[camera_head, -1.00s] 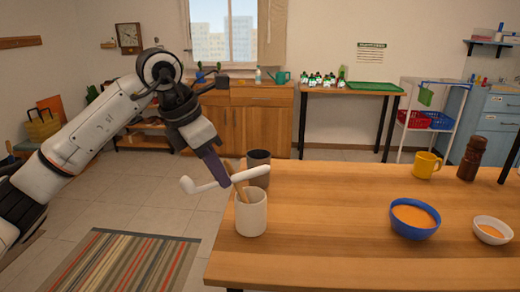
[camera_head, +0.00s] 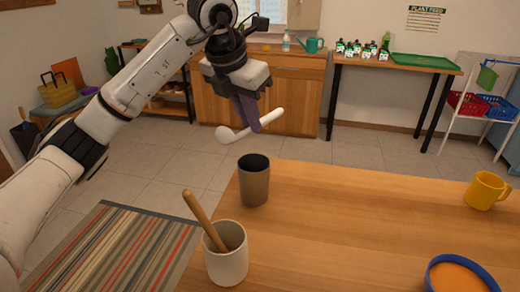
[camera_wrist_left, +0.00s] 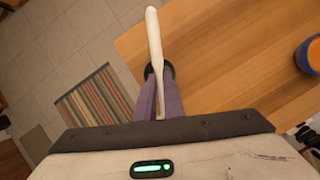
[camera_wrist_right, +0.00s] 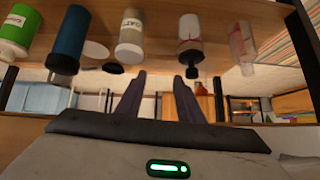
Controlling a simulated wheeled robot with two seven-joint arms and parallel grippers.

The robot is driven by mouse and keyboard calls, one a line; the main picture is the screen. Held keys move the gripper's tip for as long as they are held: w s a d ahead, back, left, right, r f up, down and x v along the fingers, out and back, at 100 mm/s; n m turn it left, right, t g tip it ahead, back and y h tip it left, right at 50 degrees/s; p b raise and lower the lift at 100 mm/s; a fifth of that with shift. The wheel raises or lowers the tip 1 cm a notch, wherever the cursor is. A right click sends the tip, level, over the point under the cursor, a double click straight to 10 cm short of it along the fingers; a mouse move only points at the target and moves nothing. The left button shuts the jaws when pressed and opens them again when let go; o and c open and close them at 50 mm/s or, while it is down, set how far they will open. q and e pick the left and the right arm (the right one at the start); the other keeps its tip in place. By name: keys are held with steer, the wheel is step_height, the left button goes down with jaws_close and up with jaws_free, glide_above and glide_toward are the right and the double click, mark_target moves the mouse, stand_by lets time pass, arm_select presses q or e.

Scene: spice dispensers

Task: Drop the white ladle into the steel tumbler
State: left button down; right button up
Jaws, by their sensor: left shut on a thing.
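The white ladle (camera_head: 267,121) is held tilted in the air by my left gripper (camera_head: 250,122), its bowl end at the lower left. In the head view it appears above the steel tumbler (camera_head: 254,184), apart from it. The tumbler is dark grey, upright and open at the top, near the table's far left corner. In the left wrist view the ladle's white handle (camera_wrist_left: 155,45) sticks out past the purple fingers; the dark tumbler rim (camera_wrist_left: 149,70) shows partly behind it. My right gripper (camera_wrist_right: 157,85) shows only in its wrist view, open and empty.
A cream crock (camera_head: 227,264) holding a wooden utensil (camera_head: 202,217) stands in front of the tumbler. The middle of the wooden table (camera_head: 350,220) is clear. Several bottles hang into the right wrist view's top.

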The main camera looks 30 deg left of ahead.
mark_target(246, 130)
arm_select(q)
steer(key=f, duration=0.4)
steer(key=shift+s, duration=0.3)
step_height(246, 130, down, 4)
arm_select(e)
steer(key=shift+s+a+f, duration=0.15)
steer(key=shift+s, duration=0.15)
arm_select(q)
steer(key=shift+f, duration=0.15)
steer(key=shift+w+f+b, duration=0.1)
steer(key=shift+f+b, duration=0.3)
steer(key=shift+b, duration=0.15)
arm_select(e)
steer(key=shift+f, duration=0.25)
arm_select(q)
steer(key=shift+f, duration=0.1)
arm_select(e)
steer(key=shift+w, duration=0.1)
steer(key=shift+a, duration=0.1)
